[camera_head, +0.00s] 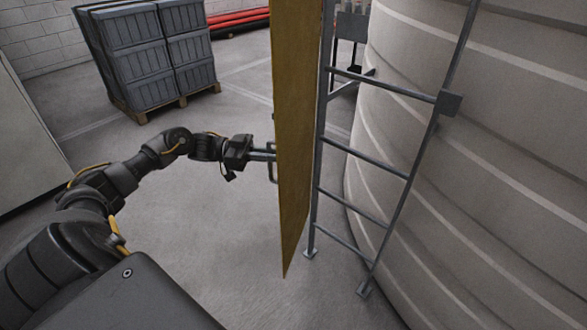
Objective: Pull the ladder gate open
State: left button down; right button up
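The ladder gate (294,120) is a tall, narrow yellow panel, seen at a steep angle beside the ladder (366,162). A small grey handle (272,173) shows at its left side. My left arm reaches in from the left. My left gripper (265,152) is at the handle, with its fingers pointing right toward the panel. The fingertips overlap the handle in the picture, and I cannot tell if they are shut on it. My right gripper is not in view.
A large ribbed beige tank (490,150) stands behind and right of the ladder. Dark grey crates (150,50) sit on wooden pallets at the back left. Red pipes (238,20) lie behind. A pale cabinet (25,140) is at the left edge. The floor left of the gate is clear.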

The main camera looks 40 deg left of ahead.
pick_arm(q)
jog(key=a+b, duration=0.3)
jog(key=a, duration=0.3)
jog(key=shift+s, duration=0.2)
jog(key=shift+r, duration=0.1)
jog(key=c, duration=1.6)
grip_release()
jog(key=shift+w, duration=0.1)
jog(key=shift+o, duration=0.2)
